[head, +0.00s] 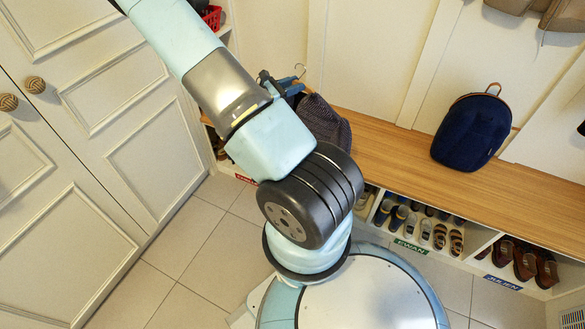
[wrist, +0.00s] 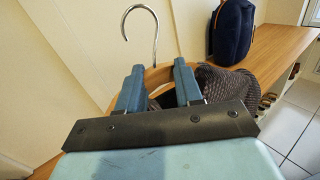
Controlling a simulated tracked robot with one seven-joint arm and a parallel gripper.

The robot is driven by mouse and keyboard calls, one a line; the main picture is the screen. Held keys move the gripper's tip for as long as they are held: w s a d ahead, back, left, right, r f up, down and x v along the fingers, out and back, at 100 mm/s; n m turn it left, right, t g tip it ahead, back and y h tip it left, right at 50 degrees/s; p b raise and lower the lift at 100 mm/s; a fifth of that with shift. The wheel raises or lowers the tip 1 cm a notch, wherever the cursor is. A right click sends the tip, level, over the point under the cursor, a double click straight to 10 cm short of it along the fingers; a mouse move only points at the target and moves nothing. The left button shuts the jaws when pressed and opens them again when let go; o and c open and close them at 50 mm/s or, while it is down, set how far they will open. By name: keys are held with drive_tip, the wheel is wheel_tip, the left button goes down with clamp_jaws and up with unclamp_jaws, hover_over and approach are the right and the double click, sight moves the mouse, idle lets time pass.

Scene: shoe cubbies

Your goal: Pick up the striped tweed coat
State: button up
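The striped tweed coat (head: 327,122) is dark grey-brown and sits at the left end of the wooden bench, partly hidden by my arm. In the wrist view its fabric (wrist: 232,88) bunches to the right of my fingers. Its wooden hanger (wrist: 157,76) shows between and behind the fingertips, with a metal hook (wrist: 141,22) rising above. My gripper (wrist: 158,82) has its two blue fingers apart, at the hanger's neck. No finger is clearly pressed on the wood.
A navy backpack (head: 472,130) stands on the bench (head: 395,160) to the right. Shoe cubbies with several shoes (head: 440,235) lie under the bench. White panelled doors (head: 75,130) stand at left. A red basket (head: 212,17) is at the top. Tiled floor (head: 185,265) is clear.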

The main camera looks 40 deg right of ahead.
drive_tip(key=d, duration=0.4)
drive_tip(key=shift+s+r, duration=0.1)
drive_tip(key=shift+s, duration=0.05)
clamp_jaws()
idle(1.2)
